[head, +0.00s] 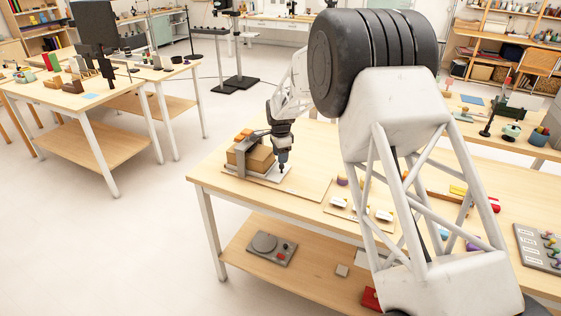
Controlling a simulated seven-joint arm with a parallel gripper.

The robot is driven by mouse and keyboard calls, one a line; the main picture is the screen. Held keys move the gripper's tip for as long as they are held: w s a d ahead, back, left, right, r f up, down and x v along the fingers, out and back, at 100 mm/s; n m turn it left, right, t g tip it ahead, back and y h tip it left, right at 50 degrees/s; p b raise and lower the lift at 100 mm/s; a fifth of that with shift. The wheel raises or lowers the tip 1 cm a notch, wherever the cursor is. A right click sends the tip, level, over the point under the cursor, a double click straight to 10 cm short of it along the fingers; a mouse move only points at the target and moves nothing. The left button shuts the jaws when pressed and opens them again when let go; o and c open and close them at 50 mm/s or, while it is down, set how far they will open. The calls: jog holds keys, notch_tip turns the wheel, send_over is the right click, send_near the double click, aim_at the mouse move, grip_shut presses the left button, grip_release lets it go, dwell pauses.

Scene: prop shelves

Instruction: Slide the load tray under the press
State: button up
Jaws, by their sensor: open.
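On the left end of the near table stands a small assembly that looks like the press (241,163), with a grey upright frame and an orange part on top. A brown wooden block (262,158) sits at the frame, on or over a pale flat plate (272,177). I cannot tell for certain which of these is the load tray. My gripper (282,169) points down just right of the block, low over the plate's right side. It is open, with nothing visible between its fingers. Whether it touches the plate or block is too small to tell.
The near table (225,183) has bare wood left and in front of the press. Small items with white bases (362,210) stand to the right, partly behind my arm. A grey device (271,247) lies on the lower shelf. A grey panel with coloured knobs (540,248) is far right.

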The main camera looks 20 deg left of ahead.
jog(key=shift+r, duration=1.8)
jog(key=shift+d+r, duration=0.3)
jog(key=shift+d, duration=0.05)
jog(key=s+d+r+n, duration=0.1)
jog(key=s+d+r, duration=0.5)
jog(key=d, duration=0.6)
jog(key=s+d+r+n+t, duration=0.15)
jog(key=s+d+r, duration=0.25)
jog(key=d+r, duration=0.6)
jog(key=s+d+r+n, duration=0.2)
jog(key=s+d+r, duration=0.3)
jog(key=d, duration=0.9)
jog(key=s+d+n, duration=0.1)
jog(key=s+d, duration=0.6)
jog(key=s, duration=0.4)
jog(key=s+d+f+n, duration=0.1)
jog(key=s+d+n, duration=0.1)
jog(key=s+d, duration=0.6)
jog(key=s+d+f+n+t, duration=0.1)
jog(key=s+d, duration=0.6)
jog(key=s, duration=0.8)
jog(key=shift+s+d, duration=0.25)
jog(key=shift+d, duration=0.05)
